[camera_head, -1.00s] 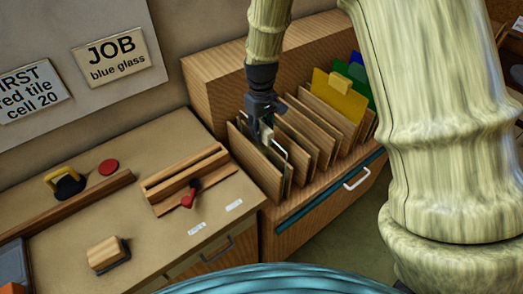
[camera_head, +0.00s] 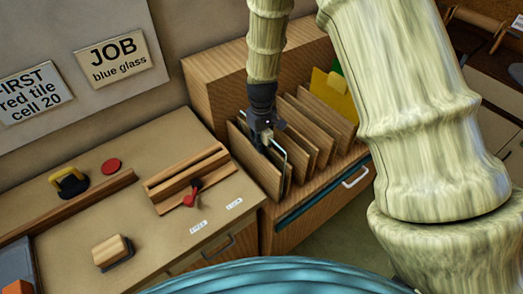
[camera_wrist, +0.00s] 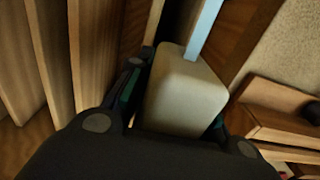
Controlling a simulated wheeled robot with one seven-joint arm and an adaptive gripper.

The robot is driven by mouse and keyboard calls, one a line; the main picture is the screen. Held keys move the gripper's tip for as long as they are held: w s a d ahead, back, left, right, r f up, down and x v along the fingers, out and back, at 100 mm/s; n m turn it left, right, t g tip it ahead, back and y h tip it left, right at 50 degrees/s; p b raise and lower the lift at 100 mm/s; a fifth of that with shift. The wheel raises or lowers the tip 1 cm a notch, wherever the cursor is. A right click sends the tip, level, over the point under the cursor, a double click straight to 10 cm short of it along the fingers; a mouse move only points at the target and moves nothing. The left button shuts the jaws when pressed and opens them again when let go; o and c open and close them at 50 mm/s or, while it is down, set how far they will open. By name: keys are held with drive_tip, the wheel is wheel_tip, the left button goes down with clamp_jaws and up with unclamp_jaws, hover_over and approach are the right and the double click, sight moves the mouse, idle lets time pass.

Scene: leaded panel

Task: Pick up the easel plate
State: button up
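The easel plate seems to be the pane in the front slot of the rack. Its thin light-blue edge (camera_head: 281,148) shows in the head view, and a pale blue strip (camera_wrist: 206,28) shows in the wrist view. A cream grip block (camera_wrist: 187,92) sits on it. My gripper (camera_head: 265,134) points down over the front of the rack. In the wrist view its two fingers (camera_wrist: 172,118) stand on either side of the block. A narrow gap shows beside the left finger, so it looks open around the block. Most of the plate is hidden between dividers.
The wooden rack (camera_head: 212,98) has several upright dividers close to my gripper. A yellow plate (camera_head: 332,92) stands farther back. The bench to the left holds a wooden fixture with a red knob (camera_head: 190,198), a wooden block (camera_head: 110,252) and a yellow-handled tool (camera_head: 69,182).

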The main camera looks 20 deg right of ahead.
clamp_jaws()
drive_tip(key=shift+w+r, duration=0.1)
drive_tip(key=shift+r, duration=0.15)
wheel_tip(320, 180, up, 28)
drive_tip(key=b, duration=0.5)
drive_tip(key=shift+f+b, duration=0.15)
drive_tip(key=shift+b, duration=0.2)
drive_tip(key=shift+d+f, duration=0.1)
idle(0.6)
